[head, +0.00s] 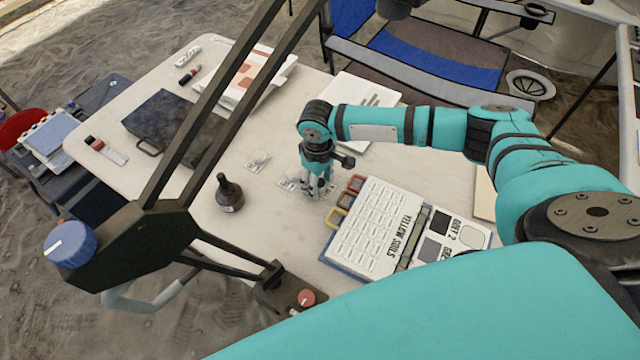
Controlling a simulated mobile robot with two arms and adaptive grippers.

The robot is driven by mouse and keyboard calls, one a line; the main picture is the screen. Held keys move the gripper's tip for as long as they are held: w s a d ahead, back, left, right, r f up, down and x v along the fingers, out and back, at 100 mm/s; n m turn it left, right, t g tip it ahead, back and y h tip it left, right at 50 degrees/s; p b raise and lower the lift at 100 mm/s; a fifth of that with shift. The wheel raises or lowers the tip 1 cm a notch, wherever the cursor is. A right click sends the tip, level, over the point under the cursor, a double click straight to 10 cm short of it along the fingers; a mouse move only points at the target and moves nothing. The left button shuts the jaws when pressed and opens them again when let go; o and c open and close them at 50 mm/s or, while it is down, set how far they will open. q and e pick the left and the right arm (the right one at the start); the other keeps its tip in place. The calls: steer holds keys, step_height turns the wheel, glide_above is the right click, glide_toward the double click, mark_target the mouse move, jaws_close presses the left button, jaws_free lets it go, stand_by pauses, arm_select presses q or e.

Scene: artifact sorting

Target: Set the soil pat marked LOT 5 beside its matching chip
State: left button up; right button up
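My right gripper (318,187) points down over the middle of the table, close to the pats. Its fingers are small here, and I cannot tell whether they are open or hold anything. One small pale pat (260,156) sits on a white card left of the gripper. Another pale pat (291,176) sits on a card right beside the fingers; the fingers partly hide this area. No LOT mark is readable. An open chart book (376,225) reading "YELLOW SOILS" carries rows of pale chips, too small to tell apart. My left gripper is not in view.
A dark bottle (229,194) stands left of the gripper. Red, orange and yellow frames (346,199) line the book's left edge. A dark case (172,125) and papers (250,85) lie farther back. A black jointed stand (150,240) crosses the left foreground.

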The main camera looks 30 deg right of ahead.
steer(key=c, duration=0.8)
steer(key=shift+o, duration=0.2)
steer(key=shift+r, duration=0.1)
steer(key=shift+r, duration=0.2)
step_height(320, 180, up, 3)
steer(key=shift+a+r, duration=0.1)
steer(key=s+a, duration=0.3)
steer(key=s+a+b, duration=0.1)
steer(key=s+a, duration=0.3)
steer(key=s+a+r, duration=0.1)
steer(key=s+a, duration=0.3)
steer(key=shift+s+a+r, duration=0.1)
steer(key=shift+s, duration=0.05)
steer(key=d+r+m, duration=0.2)
steer(key=d+r, duration=0.1)
steer(key=r, duration=0.4)
steer(key=d+r+m, duration=0.2)
steer(key=d+r, duration=0.1)
steer(key=r, duration=0.3)
steer(key=shift+d+r, duration=0.3)
steer(key=shift+r, duration=0.05)
